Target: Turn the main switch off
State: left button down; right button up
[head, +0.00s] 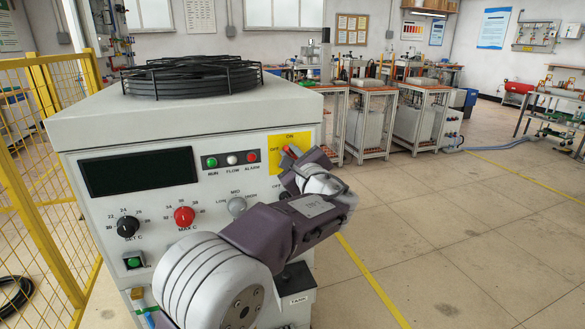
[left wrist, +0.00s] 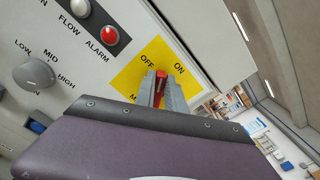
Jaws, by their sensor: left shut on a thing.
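The main switch is a red handle on a yellow plate (head: 273,146) marked ON at the top and OFF at the left, on the right side of the machine's front panel. My left gripper (head: 291,154) is at the plate and covers most of the handle. In the left wrist view the grey fingers (left wrist: 164,92) are shut on the red handle (left wrist: 160,84). The handle's visible end lies between the OFF and ON labels; its exact angle is partly hidden. My right gripper is not in view.
Black (head: 128,227) and red (head: 184,215) knobs and a grey knob (head: 237,206) sit left of the switch. A yellow fence (head: 45,180) stands at the left. The floor at the right is clear.

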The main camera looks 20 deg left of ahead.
pick_arm(q)
jog(key=shift+s+a+f+n+b, duration=0.1)
jog(key=shift+a+f+n+b, duration=0.1)
jog(key=shift+n+b, duration=1.05)
jog(key=shift+s+a+f+n+b, duration=0.1)
jog(key=shift+f+n+b, duration=0.1)
jog(key=shift+n+b, duration=1.05)
jog(key=shift+r, duration=0.1)
jog(key=c, duration=1.4)
grip_release()
jog(key=shift+w, duration=0.15)
jog(key=v, duration=0.9)
jog(key=shift+p, duration=0.3)
